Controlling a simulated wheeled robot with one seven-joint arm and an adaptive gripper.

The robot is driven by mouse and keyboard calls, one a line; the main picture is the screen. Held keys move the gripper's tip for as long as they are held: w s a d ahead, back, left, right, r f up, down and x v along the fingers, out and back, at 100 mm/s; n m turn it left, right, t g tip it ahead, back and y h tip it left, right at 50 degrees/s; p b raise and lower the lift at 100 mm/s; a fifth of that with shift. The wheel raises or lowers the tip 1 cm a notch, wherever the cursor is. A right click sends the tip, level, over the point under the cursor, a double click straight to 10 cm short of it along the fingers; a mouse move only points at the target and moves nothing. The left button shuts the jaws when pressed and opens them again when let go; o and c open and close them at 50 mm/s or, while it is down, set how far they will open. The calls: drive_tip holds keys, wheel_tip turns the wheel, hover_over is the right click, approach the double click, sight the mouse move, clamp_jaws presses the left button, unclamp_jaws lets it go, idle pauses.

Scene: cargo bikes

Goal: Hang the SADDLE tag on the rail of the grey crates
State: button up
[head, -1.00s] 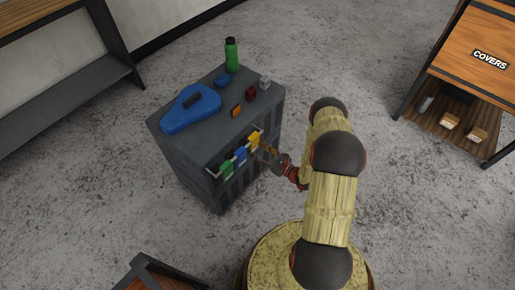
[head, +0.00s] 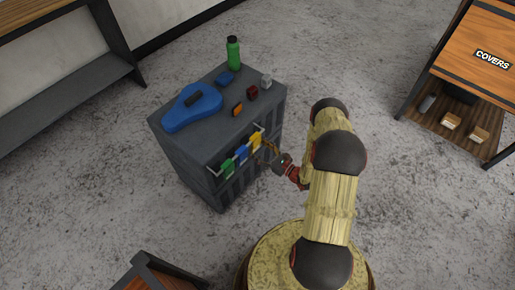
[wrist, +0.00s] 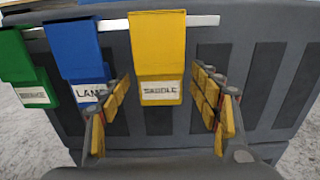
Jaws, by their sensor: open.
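The yellow SADDLE tag (wrist: 158,60) hangs over the pale rail (wrist: 208,21) on the side of the grey crates (head: 222,196). In the head view the yellow tag (head: 256,140) is the rightmost of the row. My gripper (wrist: 160,112) is open, with its fingers apart on either side of the tag's lower part. A gap shows between the fingers and the tag. In the head view my gripper (head: 271,150) is just in front of the rail's right part.
A blue LAMP tag (wrist: 78,50) and a green tag (wrist: 24,75) hang to the left on the same rail. A blue saddle-shaped item (head: 192,108), a green bottle (head: 233,53) and several small blocks stand on the crates. A COVERS table (head: 470,50) is at the right.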

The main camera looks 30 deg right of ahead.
drive_tip(key=shift+s, duration=0.1)
drive_tip(key=v, duration=1.1)
drive_tip(key=shift+s+d, duration=0.15)
drive_tip(key=shift+s, duration=0.25)
